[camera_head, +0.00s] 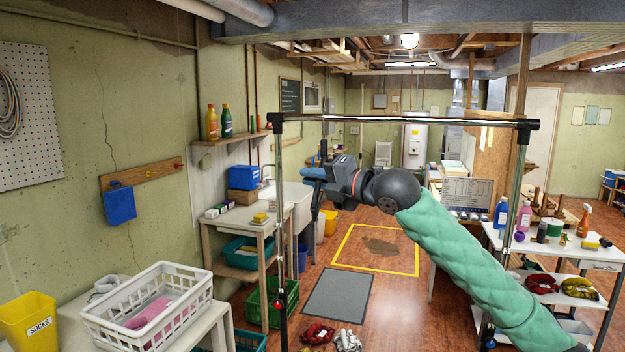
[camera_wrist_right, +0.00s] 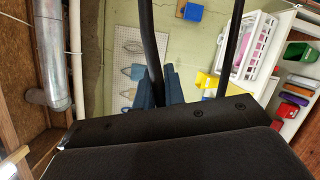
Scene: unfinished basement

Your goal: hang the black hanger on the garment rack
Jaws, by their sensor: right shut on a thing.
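In the right wrist view, two dark hanger bars (camera_wrist_right: 150,42) rise past the blue fingers (camera_wrist_right: 158,88). The hanger's hook is hard to make out. My left gripper is out of view.
A white basket (camera_head: 190,309) and yellow socks bin (camera_head: 30,322) stand at the lower left. A wooden shelf (camera_head: 228,138) with bottles is on the left wall. A white table (camera_head: 590,257) with bottles stands at right. A grey mat (camera_head: 338,295) lies on the floor beyond.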

